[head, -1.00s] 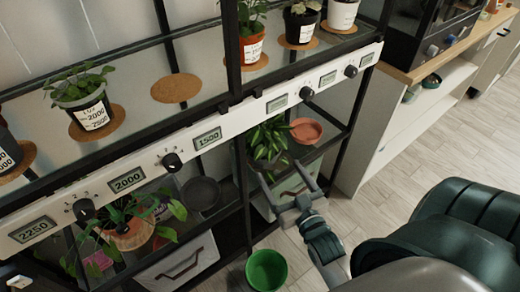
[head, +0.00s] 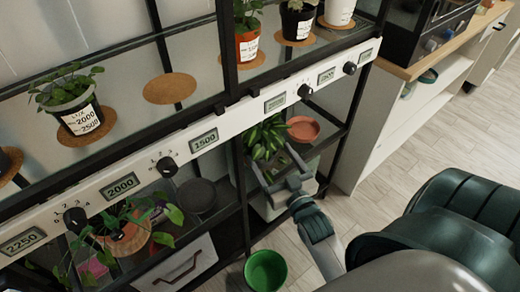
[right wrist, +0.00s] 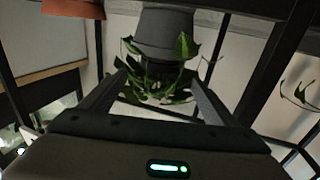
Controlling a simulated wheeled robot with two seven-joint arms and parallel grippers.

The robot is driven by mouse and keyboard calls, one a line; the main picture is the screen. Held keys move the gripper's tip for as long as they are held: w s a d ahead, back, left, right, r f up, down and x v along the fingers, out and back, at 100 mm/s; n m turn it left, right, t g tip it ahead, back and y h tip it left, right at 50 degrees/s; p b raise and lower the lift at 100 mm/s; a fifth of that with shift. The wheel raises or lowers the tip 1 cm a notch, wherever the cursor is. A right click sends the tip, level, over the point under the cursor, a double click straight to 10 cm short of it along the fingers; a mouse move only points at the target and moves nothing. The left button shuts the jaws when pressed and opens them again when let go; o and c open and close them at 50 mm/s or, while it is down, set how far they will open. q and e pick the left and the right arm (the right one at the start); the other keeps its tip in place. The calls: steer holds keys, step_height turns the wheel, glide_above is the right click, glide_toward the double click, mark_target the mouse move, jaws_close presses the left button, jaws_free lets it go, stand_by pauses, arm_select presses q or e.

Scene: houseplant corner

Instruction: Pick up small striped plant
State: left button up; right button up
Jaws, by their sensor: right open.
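A small leafy plant with light-streaked green leaves (head: 264,138) stands on the lower shelf, behind the front rail. It looks like the striped plant. In the right wrist view, which looks upside down, its leaves (right wrist: 155,90) hang below a dark grey pot (right wrist: 165,35). My right gripper (head: 272,160) is open just in front of the plant. In the right wrist view the two fingers (right wrist: 155,100) stand on either side of the leaves, with nothing gripped. Whether they touch the leaves I cannot tell. My left gripper is not in view.
The white control rail (head: 215,138) runs above, and a black shelf post (head: 243,190) stands close left. A green pot (head: 266,270) sits below.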

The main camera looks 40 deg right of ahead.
mark_target(256, 132)
steer(key=w, duration=0.3)
steer(key=w+d, duration=0.1)
steer(key=w, duration=0.3)
steer(key=shift+d+b, duration=0.15)
steer(key=shift+b, duration=0.2)
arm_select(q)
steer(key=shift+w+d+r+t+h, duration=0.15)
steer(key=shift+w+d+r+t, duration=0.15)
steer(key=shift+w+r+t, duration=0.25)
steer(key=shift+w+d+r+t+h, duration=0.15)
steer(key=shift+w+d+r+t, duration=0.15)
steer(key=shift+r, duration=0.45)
arm_select(e)
steer(key=shift+w+d, duration=0.1)
steer(key=shift+w, duration=0.45)
steer(key=shift+w, duration=0.1)
